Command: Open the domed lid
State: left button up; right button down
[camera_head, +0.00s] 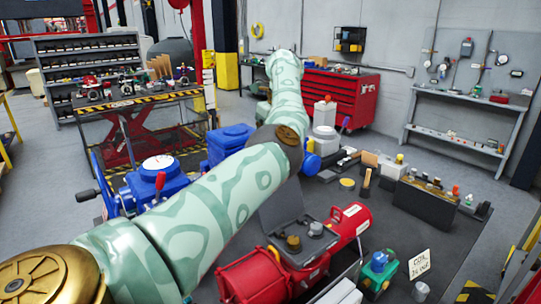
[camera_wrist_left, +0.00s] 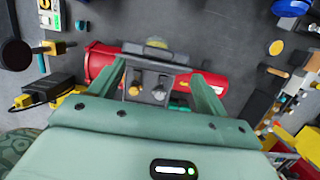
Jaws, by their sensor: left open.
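A red cylindrical actuator (camera_head: 300,265) lies on the dark mat and carries a grey box. A dark grey panel (camera_head: 281,204) stands tilted up at the back of the box; it looks like a raised lid, but I cannot tell for sure if it is the domed lid. Brass and grey round fittings (camera_head: 293,243) show in front of it. The actuator is also in the left wrist view (camera_wrist_left: 100,60). My left gripper (camera_wrist_left: 157,70) is open there, its fingers either side of the grey box; I cannot tell if they touch. My right gripper is not seen.
Blue valve actuators (camera_head: 160,185) stand to the left of the red one. A dark block with small parts (camera_head: 427,205) and a small white sign (camera_head: 419,266) are to the right. My left arm crosses the middle of the head view. Bare mat shows at right.

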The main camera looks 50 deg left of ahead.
pick_arm(q)
jog(key=v, duration=0.6)
jog(key=shift+r+p, duration=0.3)
jog(key=shift+r, duration=0.15)
jog(key=shift+d, duration=0.1)
